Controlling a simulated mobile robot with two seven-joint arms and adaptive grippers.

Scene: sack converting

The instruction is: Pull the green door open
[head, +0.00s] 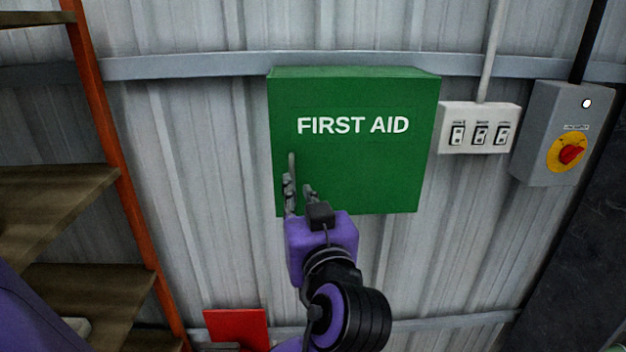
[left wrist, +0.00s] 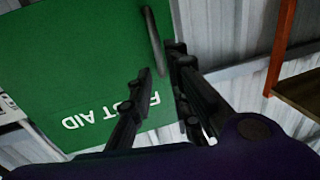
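The green first aid box (head: 355,165) hangs on the wall in the middle of the head view, and its door looks closed. A slim grey upright handle (head: 292,163) is near the door's left edge. It also shows in the left wrist view (left wrist: 152,40). My left gripper (head: 299,188) is in front of the door's lower left, at the handle's lower end. My right gripper is out of view.
A white switch panel (head: 478,140) and a grey box with a red and yellow rotary switch (head: 567,152) are mounted right of the green box. Shelving with an orange upright (head: 117,170) stands at the left. A red object (head: 237,327) is low down.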

